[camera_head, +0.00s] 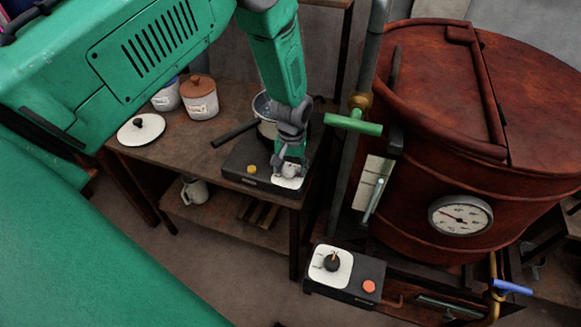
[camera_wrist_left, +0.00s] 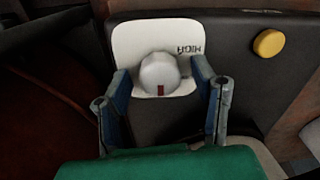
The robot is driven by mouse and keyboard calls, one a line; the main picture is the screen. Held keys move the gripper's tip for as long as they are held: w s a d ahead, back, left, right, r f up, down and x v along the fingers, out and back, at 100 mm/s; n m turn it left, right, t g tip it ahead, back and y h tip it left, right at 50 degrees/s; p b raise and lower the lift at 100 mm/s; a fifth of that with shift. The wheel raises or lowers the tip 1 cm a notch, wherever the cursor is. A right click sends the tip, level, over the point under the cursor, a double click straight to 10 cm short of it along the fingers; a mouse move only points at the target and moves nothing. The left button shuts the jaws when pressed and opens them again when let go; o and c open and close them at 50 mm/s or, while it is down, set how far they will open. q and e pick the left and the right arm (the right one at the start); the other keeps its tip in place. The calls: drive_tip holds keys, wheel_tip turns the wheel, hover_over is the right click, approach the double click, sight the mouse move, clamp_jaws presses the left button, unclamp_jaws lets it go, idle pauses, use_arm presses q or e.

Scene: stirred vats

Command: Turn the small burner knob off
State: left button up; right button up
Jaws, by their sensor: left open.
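The small burner (camera_head: 262,182) sits on the wooden table, a dark box with a white dial plate at its front right. Its knob (camera_wrist_left: 160,74) is a pale round cap with a red mark, on a white plate (camera_wrist_left: 127,36) lettered HIGH, upside down in the left wrist view. The red mark points toward the bottom of that view, away from the lettering. My left gripper (camera_head: 289,168) is over the dial and largely covers the knob in the head view. In the wrist view its fingers (camera_wrist_left: 162,88) stand open on either side of the knob; contact cannot be told.
A pot (camera_head: 265,128) with a dark handle stands on the burner, close behind my gripper. A yellow button (camera_wrist_left: 268,43) is beside the dial. Jars (camera_head: 199,104) and a lid (camera_head: 141,129) are at left. A red vat (camera_head: 440,190) and another panel with a black knob (camera_head: 332,263) are at right.

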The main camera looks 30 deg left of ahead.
sight(291, 166)
use_arm(q)
wheel_tip(291, 166, up, 12)
drive_tip(key=shift+w+d, duration=0.15)
drive_tip(key=shift+f, duration=0.15)
idle(0.3)
drive_tip(key=s+d+f+m+b, duration=0.1)
drive_tip(key=s+f+m+b, duration=0.15)
drive_tip(key=s+f, duration=1.05)
drive_tip(key=s+d+f+m+b, duration=0.1)
drive_tip(key=s+f, duration=0.1)
drive_tip(key=s, duration=0.7)
drive_tip(key=s+d+f+m+b, duration=0.1)
drive_tip(key=s+f+m+b, duration=0.1)
drive_tip(key=s, duration=0.6)
drive_tip(key=shift+s+f+t, duration=0.35)
drive_tip(key=shift+f+t, duration=0.05)
drive_tip(key=shift+f, duration=0.2)
drive_tip(key=shift+w+d, duration=0.1)
drive_tip(key=shift+w, duration=0.05)
